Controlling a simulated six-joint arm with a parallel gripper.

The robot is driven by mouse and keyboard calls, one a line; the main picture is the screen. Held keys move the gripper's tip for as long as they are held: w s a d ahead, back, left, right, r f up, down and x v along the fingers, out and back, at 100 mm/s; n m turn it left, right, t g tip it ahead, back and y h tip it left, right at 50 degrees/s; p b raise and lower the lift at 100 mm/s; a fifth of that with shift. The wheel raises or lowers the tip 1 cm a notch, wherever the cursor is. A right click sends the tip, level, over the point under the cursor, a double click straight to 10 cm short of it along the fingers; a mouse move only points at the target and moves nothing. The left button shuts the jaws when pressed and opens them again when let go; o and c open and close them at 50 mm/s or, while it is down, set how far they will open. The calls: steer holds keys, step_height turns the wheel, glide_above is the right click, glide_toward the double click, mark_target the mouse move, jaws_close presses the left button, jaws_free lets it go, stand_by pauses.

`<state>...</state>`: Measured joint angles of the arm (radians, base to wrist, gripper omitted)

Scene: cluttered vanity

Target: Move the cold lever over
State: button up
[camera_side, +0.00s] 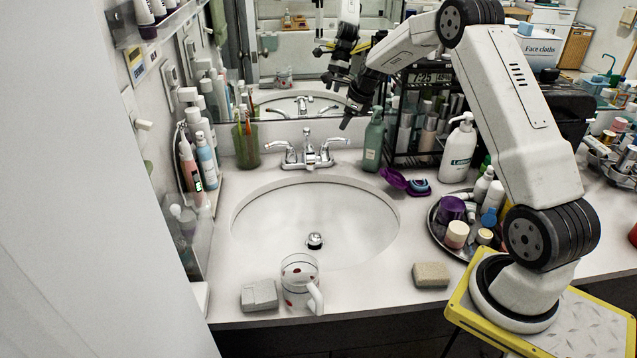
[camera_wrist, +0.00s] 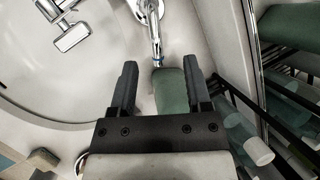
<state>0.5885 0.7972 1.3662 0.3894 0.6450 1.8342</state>
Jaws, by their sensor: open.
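The chrome faucet (camera_side: 310,158) stands behind the sink basin, with a lever on each side. The cold lever (camera_side: 335,142) is the right one and points out to the right. In the wrist view the cold lever (camera_wrist: 154,42) runs down the picture and has a blue band near its end. My gripper (camera_side: 346,123) is open and empty, pointing down, a little above the cold lever's outer end. In the wrist view its fingertips (camera_wrist: 158,75) lie either side of the lever's line, with the lever's end near them. I cannot tell any contact.
A green bottle (camera_side: 373,143) stands close to the right of the cold lever; it shows between and beneath the fingers in the wrist view (camera_wrist: 171,92). A black wire rack (camera_side: 402,160) is further right. The basin (camera_side: 300,225) is open space in front.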

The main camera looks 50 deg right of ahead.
mark_target(341, 139)
step_height(341, 139, down, 5)
steer(key=shift+w+r, duration=0.1)
steer(key=shift+w, duration=0.05)
steer(key=shift+x, duration=1)
jaws_close()
stand_by(0.9)
